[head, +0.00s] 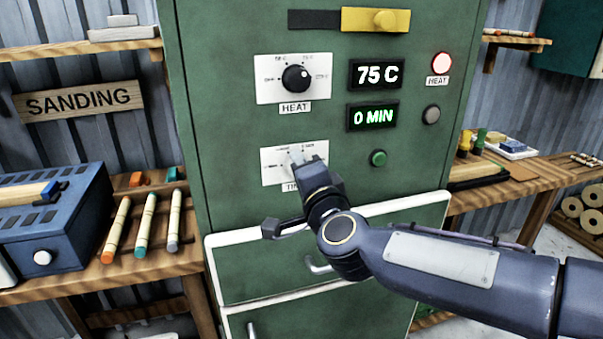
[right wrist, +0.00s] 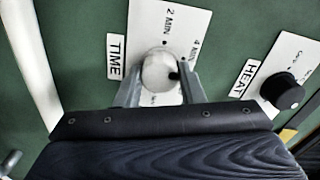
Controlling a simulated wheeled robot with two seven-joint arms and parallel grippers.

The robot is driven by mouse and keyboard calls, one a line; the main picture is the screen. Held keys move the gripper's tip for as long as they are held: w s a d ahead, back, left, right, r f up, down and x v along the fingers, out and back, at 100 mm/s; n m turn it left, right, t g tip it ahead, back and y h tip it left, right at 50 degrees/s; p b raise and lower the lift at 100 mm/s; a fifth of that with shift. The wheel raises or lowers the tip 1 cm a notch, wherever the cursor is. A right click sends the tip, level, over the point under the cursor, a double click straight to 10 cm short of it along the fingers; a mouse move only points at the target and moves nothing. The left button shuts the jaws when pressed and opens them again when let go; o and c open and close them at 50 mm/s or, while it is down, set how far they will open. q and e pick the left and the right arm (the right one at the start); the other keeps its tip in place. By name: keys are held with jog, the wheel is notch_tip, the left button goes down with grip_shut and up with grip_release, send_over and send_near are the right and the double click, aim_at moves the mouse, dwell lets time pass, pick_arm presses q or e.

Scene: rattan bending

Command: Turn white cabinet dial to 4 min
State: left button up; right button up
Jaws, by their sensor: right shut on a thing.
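The white time dial (right wrist: 160,72) sits on a white plate (right wrist: 150,25) marked TIME, with 2 MIN and 4 MIN labels. My right gripper (right wrist: 162,88) is shut on it, one finger on each side. In the head view the right gripper (head: 304,162) covers most of the dial and part of the TIME label. A dark mark shows on the dial's right side in the wrist view. The time display (head: 373,116) reads 0 MIN in green. The dial is on the front of the green cabinet (head: 225,60). My left gripper is out of view.
A black HEAT dial (head: 295,78) is above, with a display (head: 375,74) reading 75 C. A lit red lamp (head: 441,63), a grey button (head: 431,115) and a green button (head: 378,158) are to the right. White-edged drawers (head: 235,265) lie below my gripper.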

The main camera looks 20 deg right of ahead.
jog(key=o, duration=1)
jog(key=s+p, duration=0.1)
jog(key=s, duration=0.6)
jog(key=shift+s+d, duration=0.15)
jog(key=shift+s, duration=0.25)
